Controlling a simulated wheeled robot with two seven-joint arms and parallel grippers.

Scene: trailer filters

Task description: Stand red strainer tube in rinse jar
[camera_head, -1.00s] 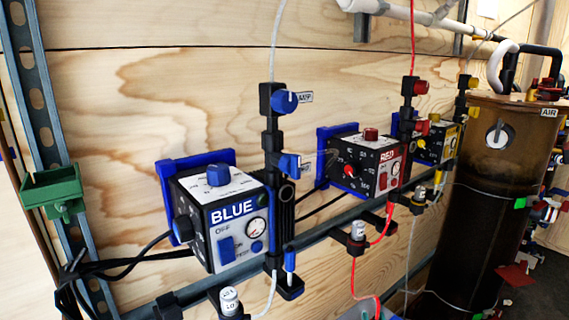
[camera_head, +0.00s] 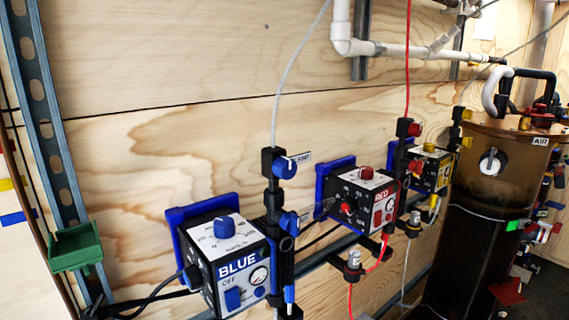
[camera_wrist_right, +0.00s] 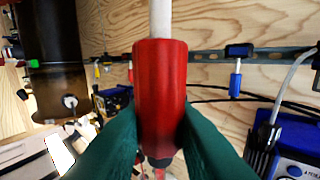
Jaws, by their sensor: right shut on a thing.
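In the right wrist view, a red cylinder (camera_wrist_right: 160,85), which looks like the red strainer tube, stands upright between the dark green fingers of my right gripper (camera_wrist_right: 158,150). The gripper is shut on it. A pale white tube (camera_wrist_right: 160,18) runs up from its top, and its lower end is partly hidden by the fingers. No rinse jar can be made out in either view now. Neither gripper shows in the head view, and my left gripper is in no view.
Blue (camera_head: 222,265), red (camera_head: 366,203) and yellow (camera_head: 430,172) control boxes line the wooden wall. A tall dark cylinder (camera_head: 480,230) stands at right. A green bin (camera_head: 76,247) hangs on a metal upright (camera_head: 40,120). A rail (camera_wrist_right: 200,55) crosses behind the red cylinder.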

